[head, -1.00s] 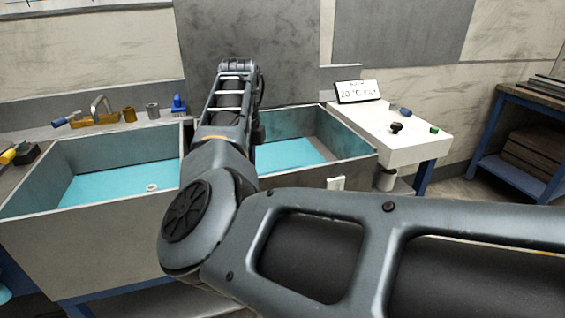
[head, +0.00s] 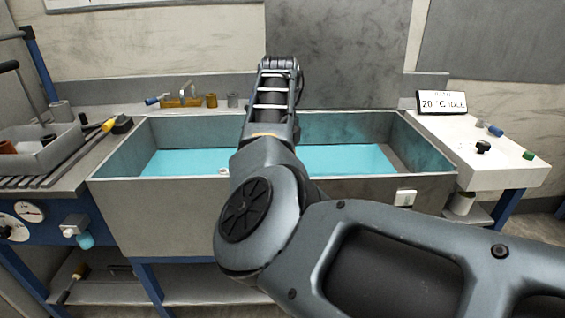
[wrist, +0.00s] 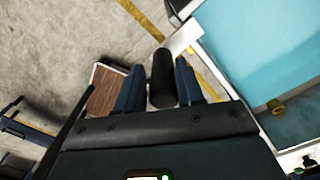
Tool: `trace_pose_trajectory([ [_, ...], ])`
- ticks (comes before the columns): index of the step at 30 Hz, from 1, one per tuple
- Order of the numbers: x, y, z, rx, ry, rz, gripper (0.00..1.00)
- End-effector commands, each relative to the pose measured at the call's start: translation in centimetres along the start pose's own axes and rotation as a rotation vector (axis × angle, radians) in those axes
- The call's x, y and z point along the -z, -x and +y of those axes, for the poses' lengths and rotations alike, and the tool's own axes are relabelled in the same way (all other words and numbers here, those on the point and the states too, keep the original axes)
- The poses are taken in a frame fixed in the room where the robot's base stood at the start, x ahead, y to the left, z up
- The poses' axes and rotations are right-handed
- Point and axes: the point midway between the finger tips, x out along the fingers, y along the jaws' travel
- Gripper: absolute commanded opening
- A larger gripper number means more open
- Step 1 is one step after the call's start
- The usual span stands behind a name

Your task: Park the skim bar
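In the wrist view my gripper (wrist: 160,68) has its two blue fingers close on either side of a black round bar (wrist: 162,80). It appears shut on this bar, which sticks out a little past the fingertips. I take it for the skim bar or its handle; the rest of it is hidden. In the head view my arm hides the gripper and what it holds. The grey tank (head: 180,220) holds blue liquid (head: 355,160), which also shows at right in the wrist view (wrist: 265,45).
A white side bench (head: 490,165) with a "20 °C IDLE" display (head: 442,102) and small knobs is at right. A brass block with a grey handle (head: 181,100) stands on the tank's back ledge. A grey tray (head: 45,150) sits on the left bench.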

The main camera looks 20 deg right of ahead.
Motion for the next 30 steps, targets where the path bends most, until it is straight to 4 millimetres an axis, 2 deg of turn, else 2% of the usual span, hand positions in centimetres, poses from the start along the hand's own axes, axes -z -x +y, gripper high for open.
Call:
trace_pose_trajectory([
  [1, -0.3, 0.1, 0.2, -0.001, 0.006, -0.003, 0.39],
  [6, -0.1, 0.0, 0.1, 0.0, 0.003, -0.002, 0.55],
  [15, 0.0, 0.4, -0.1, 0.001, 0.0, -0.001, 0.55],
  [30, -0.1, 7.2, 0.0, 0.001, 0.001, -0.002, 0.55],
])
